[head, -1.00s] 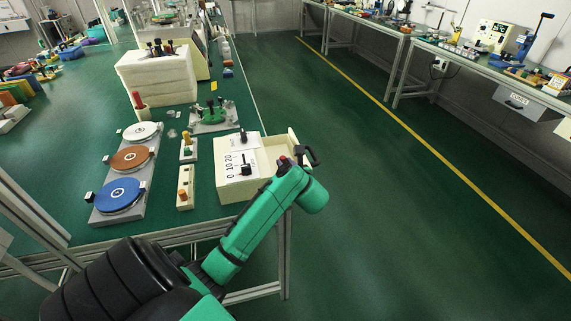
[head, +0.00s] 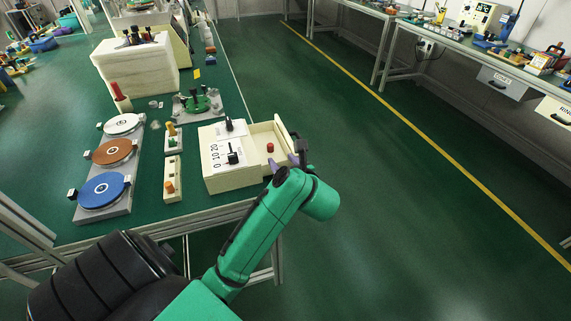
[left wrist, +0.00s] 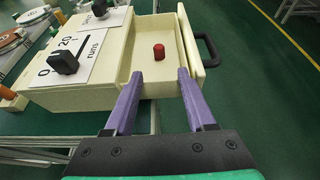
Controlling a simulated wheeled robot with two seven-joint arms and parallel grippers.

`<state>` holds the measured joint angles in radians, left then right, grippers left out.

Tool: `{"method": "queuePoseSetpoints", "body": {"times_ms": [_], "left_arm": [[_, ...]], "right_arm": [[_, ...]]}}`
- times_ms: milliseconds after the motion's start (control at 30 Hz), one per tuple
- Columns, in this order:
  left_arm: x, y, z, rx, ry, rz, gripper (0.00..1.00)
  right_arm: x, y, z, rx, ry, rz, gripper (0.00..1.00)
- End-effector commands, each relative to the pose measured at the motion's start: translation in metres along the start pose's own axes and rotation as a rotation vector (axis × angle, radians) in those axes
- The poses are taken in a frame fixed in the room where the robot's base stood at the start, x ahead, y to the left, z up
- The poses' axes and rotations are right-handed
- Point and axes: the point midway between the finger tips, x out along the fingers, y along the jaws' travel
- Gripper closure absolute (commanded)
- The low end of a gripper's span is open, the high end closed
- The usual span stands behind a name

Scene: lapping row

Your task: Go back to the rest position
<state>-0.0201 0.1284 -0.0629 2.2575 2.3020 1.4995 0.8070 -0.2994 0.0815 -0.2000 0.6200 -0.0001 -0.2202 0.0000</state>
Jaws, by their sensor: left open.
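My left gripper (head: 284,162) is open and empty at the near side of the open drawer (head: 259,137) of a cream box (head: 210,181). In the left wrist view its two purple fingers (left wrist: 160,80) are apart, their tips over the drawer's near edge. A small red cylinder (left wrist: 158,51) stands on the drawer floor beyond the fingertips, apart from them; it also shows in the head view (head: 270,147). My right gripper is not in view.
A plate with white, brown and blue discs (head: 101,190) lies left of the box, with small switch blocks (head: 172,180) between. A green-armed fixture (head: 196,101) and a cream block (head: 137,68) stand behind. The floor right of the table is clear up to another bench (head: 450,60).

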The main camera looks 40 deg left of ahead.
Motion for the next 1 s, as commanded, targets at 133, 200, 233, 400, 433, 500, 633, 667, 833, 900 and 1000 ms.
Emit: {"method": "queuePoseSetpoints", "body": {"times_ms": [133, 200, 233, 400, 433, 500, 633, 667, 833, 900, 1000], "left_arm": [[-0.021, -0.001, -0.001, -0.001, 0.003, -0.003, 0.44], [-0.026, 0.0, 0.0, -0.001, 0.0, -0.002, 0.44], [-0.028, 0.0, 0.0, -0.001, 0.0, -0.001, 0.44], [-0.029, 0.001, 0.002, -0.002, -0.003, 0.001, 0.44], [-0.029, 0.001, 0.002, -0.002, -0.004, 0.001, 0.44], [-0.029, 0.001, 0.002, -0.002, -0.004, 0.001, 0.44], [-0.029, 0.0, 0.003, -0.002, -0.005, 0.001, 0.44], [-0.029, 0.0, 0.003, -0.002, -0.005, 0.001, 0.44], [-0.027, 0.001, 0.01, 0.012, -0.046, -0.003, 0.44], [-0.026, 0.0, 0.03, 0.058, -0.165, -0.016, 0.44], [-0.036, -0.007, 0.083, 0.227, -0.494, -0.047, 0.44]], "right_arm": [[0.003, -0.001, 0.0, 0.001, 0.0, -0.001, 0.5], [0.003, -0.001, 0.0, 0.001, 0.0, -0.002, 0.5], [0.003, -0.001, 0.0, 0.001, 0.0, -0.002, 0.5], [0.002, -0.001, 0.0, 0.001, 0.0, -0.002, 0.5], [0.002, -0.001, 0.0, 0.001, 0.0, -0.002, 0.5], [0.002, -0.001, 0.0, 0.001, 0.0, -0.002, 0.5], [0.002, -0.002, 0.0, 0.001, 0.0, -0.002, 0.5], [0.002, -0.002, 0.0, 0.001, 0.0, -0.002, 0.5], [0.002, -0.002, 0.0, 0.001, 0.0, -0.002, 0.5], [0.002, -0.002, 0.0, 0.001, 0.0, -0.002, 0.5], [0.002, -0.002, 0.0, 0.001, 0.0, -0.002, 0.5]]}}
